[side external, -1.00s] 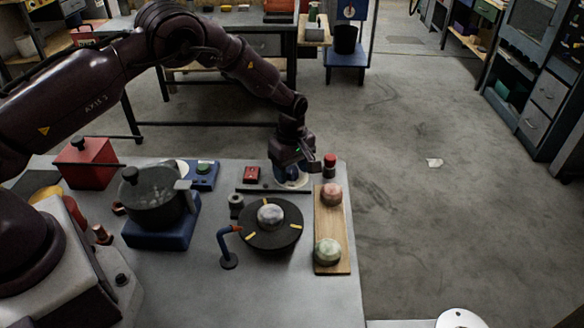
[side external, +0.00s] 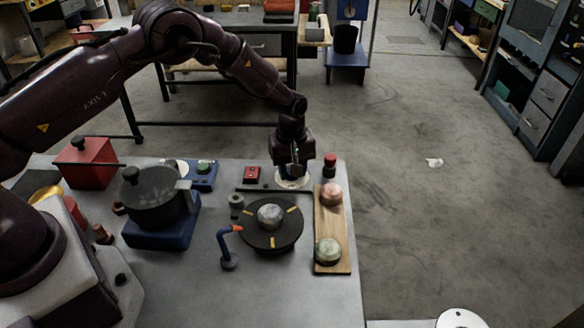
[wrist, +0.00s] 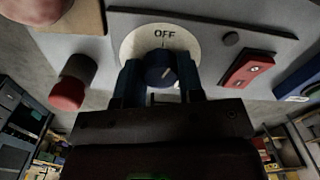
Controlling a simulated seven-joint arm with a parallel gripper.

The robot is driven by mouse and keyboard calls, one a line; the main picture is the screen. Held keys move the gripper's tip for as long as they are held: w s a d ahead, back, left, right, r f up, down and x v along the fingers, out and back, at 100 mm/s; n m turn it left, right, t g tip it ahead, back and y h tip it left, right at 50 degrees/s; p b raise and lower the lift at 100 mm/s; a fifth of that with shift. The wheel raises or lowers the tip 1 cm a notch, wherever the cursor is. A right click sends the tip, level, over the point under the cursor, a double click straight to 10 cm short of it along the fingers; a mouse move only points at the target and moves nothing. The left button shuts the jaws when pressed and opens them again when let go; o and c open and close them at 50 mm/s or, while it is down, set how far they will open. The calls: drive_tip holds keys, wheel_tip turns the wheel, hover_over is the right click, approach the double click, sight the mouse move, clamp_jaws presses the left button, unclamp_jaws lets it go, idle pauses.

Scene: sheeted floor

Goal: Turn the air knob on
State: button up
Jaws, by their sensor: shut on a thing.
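The air knob (wrist: 160,70) is a round blue knob on a white dial plate (wrist: 125,43) marked OFF, fixed to a grey panel. Its pale pointer line is turned off to the lower right, away from the OFF mark at the top. My gripper (wrist: 160,82) points down at the panel and is shut on the knob, one finger on each side. In the side external view my gripper (side external: 292,170) stands over the white dial (side external: 292,184), and it hides most of the knob.
A red-capped post (side external: 329,166) stands right of the dial and a red switch box (side external: 252,173) left of it. In front are a black turntable (side external: 257,238) with a grey ball and a wooden board (side external: 331,225) with two balls. A pot (side external: 155,200) sits at left.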

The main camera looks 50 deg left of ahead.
drive_tip(key=m, duration=0.4)
drive_tip(key=shift+m, duration=0.4)
drive_tip(key=m, duration=0.5)
drive_tip(key=shift+r, duration=0.1)
drive_tip(key=m, duration=0.9)
drive_tip(key=shift+a+m, duration=0.1)
drive_tip(key=shift+m, duration=0.3)
drive_tip(key=o, duration=0.9)
wheel_tip(320, 180, up, 13)
drive_tip(key=shift+f, duration=0.1)
